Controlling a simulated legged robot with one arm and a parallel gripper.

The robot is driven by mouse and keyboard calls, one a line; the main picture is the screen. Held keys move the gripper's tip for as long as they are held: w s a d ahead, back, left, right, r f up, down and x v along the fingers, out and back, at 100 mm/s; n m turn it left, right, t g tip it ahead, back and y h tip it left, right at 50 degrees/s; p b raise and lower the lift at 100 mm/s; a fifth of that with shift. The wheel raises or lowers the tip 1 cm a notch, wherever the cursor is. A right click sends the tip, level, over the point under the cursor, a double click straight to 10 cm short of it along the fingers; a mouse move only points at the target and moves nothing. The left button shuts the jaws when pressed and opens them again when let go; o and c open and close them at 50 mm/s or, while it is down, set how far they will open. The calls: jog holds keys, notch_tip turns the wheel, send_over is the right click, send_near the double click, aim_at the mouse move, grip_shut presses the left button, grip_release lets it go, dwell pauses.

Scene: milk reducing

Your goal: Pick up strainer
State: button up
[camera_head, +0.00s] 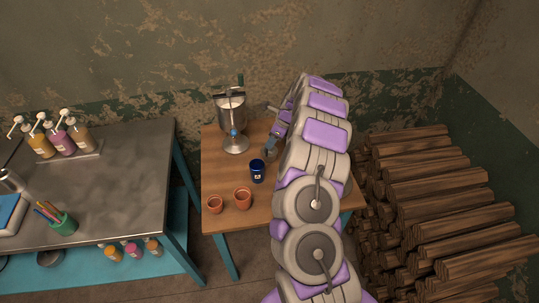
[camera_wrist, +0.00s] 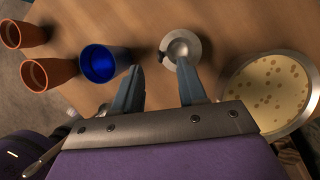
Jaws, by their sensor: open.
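I cannot clearly pick out the strainer. In the wrist view a small shiny round metal piece (camera_wrist: 184,46) lies just beyond my fingertips. I cannot tell whether it is the strainer or the base of the metal stand. A small grey metal piece (camera_wrist: 103,109) shows beside the left finger, partly hidden and unclear. My gripper (camera_wrist: 160,67) is open over the wooden table, with nothing between its fingers. In the head view my gripper (camera_head: 270,151) is right of the steel pot's stand, partly hidden by my arm.
The steel pot (camera_head: 231,112) on its stand holds a pale, bubbly liquid (camera_wrist: 268,90). A blue cup (camera_head: 257,172) and two terracotta cups (camera_head: 243,198) stand on the wooden table (camera_head: 262,211). A metal bench (camera_head: 120,180) is left; stacked logs (camera_head: 430,190) are right.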

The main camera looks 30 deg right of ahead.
jog(key=shift+w+a+f, duration=0.2)
jog(key=shift+a+f, duration=0.2)
jog(key=b+x, duration=0.1)
jog(key=x, duration=0.3)
jog(key=shift+w+d+f+b, duration=0.1)
jog(key=shift+w+d+b, duration=0.1)
jog(key=shift+b, duration=0.2)
jog(key=shift+d, duration=0.1)
jog(key=shift+a, duration=0.2)
jog(key=c, duration=0.4)
grip_shut()
